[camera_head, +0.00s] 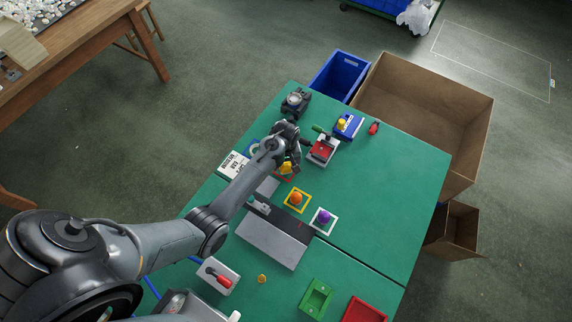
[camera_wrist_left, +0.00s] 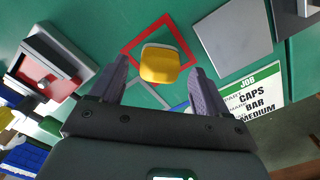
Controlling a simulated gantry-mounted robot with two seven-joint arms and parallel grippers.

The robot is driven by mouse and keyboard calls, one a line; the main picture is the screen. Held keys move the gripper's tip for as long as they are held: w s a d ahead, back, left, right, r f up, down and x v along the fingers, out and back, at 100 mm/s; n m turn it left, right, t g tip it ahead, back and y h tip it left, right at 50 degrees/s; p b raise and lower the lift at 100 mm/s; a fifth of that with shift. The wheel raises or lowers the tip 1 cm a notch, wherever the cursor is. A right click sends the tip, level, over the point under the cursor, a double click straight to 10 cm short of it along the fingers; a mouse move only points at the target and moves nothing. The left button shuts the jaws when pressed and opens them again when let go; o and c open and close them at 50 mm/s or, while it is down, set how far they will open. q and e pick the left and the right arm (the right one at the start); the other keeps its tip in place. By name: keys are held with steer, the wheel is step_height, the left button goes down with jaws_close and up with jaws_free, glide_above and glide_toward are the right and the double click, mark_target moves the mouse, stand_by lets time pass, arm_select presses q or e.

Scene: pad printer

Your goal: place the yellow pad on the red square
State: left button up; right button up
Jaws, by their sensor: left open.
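The yellow pad (camera_wrist_left: 160,64) is inside or just above the red square (camera_wrist_left: 133,44), a red outline on the green table. It covers part of the middle and lower side of the outline, and I cannot tell if its base rests flat. My left gripper (camera_wrist_left: 160,70) is open, with one finger on each side of the pad and visible gaps. In the head view the pad (camera_head: 286,168) shows below the left gripper (camera_head: 291,158), and the red square (camera_head: 284,179) is mostly hidden by the arm. My right gripper is not in view.
An orange pad on a yellow square (camera_head: 297,201) and a purple pad on a white square (camera_head: 322,220) are close by. A job card (camera_wrist_left: 252,98), a grey plate (camera_wrist_left: 235,45) and a red-topped device (camera_head: 322,150) also surround the gripper.

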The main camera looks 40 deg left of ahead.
mark_target(286, 164)
arm_select(q)
step_height(286, 164, up, 9)
steer(key=p, duration=0.1)
steer(key=s+d+r+m+t, duration=0.1)
steer(key=s+d+r+m, duration=0.1)
steer(key=s, duration=0.6)
steer(key=s+d+r+m+t, duration=0.1)
steer(key=s+d+r+m, duration=0.2)
steer(key=s+d+m, duration=0.2)
steer(key=s+d+r+m+t, duration=0.1)
steer(key=s+d+r+m, duration=0.2)
steer(key=s, duration=0.7)
steer(key=m, duration=0.2)
steer(key=shift+s+d+r+m+t, duration=0.2)
steer(key=shift+s+r+m+t, duration=0.05)
steer(key=shift+s+m+t, duration=0.1)
steer(key=shift+r, duration=0.1)
